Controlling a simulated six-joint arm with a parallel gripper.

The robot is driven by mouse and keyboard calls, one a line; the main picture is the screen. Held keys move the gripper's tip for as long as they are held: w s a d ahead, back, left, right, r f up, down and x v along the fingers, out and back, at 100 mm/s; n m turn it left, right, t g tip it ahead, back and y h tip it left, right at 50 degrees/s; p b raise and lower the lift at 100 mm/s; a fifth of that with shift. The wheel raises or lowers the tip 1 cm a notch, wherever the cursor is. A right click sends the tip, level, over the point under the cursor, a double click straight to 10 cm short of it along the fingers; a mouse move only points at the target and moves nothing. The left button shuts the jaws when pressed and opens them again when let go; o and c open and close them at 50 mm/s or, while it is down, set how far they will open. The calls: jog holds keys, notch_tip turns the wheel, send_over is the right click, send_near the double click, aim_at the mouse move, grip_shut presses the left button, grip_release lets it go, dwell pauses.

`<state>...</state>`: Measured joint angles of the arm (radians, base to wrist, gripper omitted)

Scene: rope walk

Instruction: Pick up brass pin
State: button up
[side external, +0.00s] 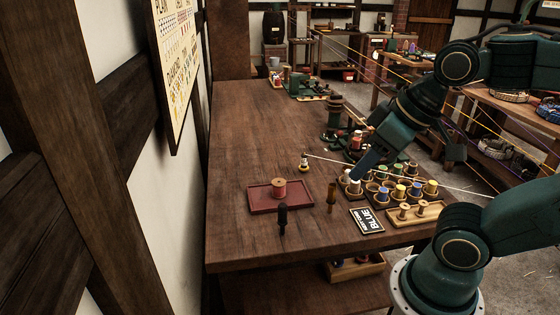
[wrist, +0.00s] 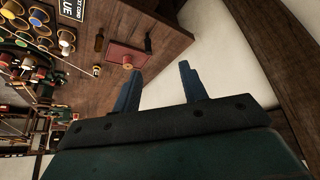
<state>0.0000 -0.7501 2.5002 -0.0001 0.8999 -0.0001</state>
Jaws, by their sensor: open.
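I cannot tell for certain which object is the brass pin. A small upright post with a brass-coloured foot and pale top (side external: 304,162) stands mid-table, a white cord running from it to the right. It also shows in the wrist view (wrist: 96,71). A brown, brass-toned upright tool (side external: 331,197) stands nearer the front edge, and a dark-handled one (side external: 282,218) is to its left. My gripper (side external: 357,178) appears above the spool rack in the side view. In the wrist view its blue fingers (wrist: 160,68) are spread with nothing between them.
A red tray (side external: 256,202) holds a reddish spool (side external: 279,187). A rack of coloured spools (side external: 380,198), a BLUE sign (side external: 367,221) and a wooden tray of spools (side external: 432,213) fill the right front.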

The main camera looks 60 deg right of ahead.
jog(key=shift+o, duration=1)
jog(key=shift+w, duration=0.1)
jog(key=m+g, duration=0.1)
jog(key=g, duration=0.5)
send_over(334, 185)
notch_tip(334, 185, down, 13)
jog(key=shift+f, duration=0.1)
jog(key=shift+f, duration=4.3)
